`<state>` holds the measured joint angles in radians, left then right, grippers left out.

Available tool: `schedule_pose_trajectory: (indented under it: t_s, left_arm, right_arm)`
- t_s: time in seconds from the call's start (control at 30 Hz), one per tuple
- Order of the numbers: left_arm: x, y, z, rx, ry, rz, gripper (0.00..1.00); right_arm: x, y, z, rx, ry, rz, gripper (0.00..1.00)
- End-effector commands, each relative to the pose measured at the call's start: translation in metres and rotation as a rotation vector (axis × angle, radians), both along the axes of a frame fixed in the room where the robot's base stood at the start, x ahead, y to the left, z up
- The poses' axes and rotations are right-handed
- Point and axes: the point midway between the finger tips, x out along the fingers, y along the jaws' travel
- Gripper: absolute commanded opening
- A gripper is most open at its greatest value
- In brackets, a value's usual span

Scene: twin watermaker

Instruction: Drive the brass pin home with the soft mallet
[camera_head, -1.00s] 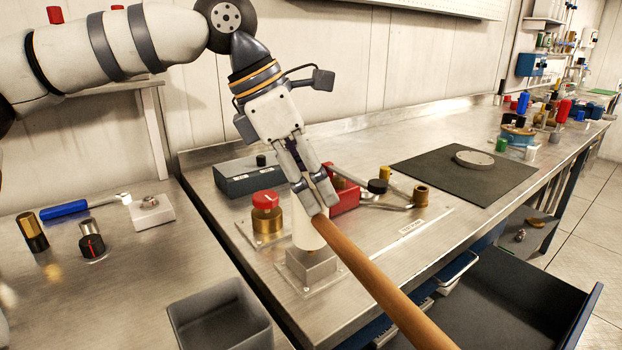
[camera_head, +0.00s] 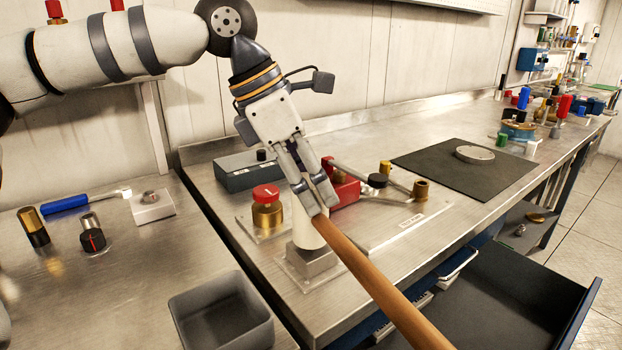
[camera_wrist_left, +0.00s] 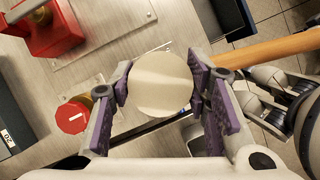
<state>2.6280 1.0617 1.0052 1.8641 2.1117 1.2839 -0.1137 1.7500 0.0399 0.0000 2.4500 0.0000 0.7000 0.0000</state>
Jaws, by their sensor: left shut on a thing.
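The soft mallet has a pale cylindrical head (camera_head: 307,232) and a long wooden handle (camera_head: 385,290) running toward the bottom of the head view. My left gripper (camera_head: 320,205) is shut on the mallet, by its head. In the left wrist view the round pale end of the head (camera_wrist_left: 162,84) sits between the purple-padded fingers. The head appears just over a grey metal block (camera_head: 313,262) on the bench plate. I cannot tell if they touch. The brass pin is not visible; the mallet head covers that spot.
A red-topped brass knob (camera_head: 266,207) stands close left of the mallet head, and a red block (camera_head: 345,188) behind it. A grey bin (camera_head: 222,312) sits at front left. An open drawer (camera_head: 515,300) juts out at front right. A dark mat (camera_head: 465,172) lies farther back.

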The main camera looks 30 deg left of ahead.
Motion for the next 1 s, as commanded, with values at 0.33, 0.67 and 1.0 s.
schedule_pose_trajectory:
  t_s: [0.33, 0.67, 1.0]
  left_arm:
    - [0.000, 0.000, -0.005, -0.001, 0.002, 0.000, 0.00]
    - [0.000, 0.000, -0.008, -0.001, 0.004, 0.000, 0.00]
    - [0.000, 0.000, 0.008, 0.000, -0.001, 0.000, 0.00]
  right_arm:
    - [0.000, 0.000, 0.000, 0.000, 0.001, 0.000, 0.40]
    - [0.000, 0.000, 0.000, 0.000, 0.000, 0.000, 0.40]
    - [0.000, 0.000, 0.000, 0.000, 0.000, 0.000, 0.40]
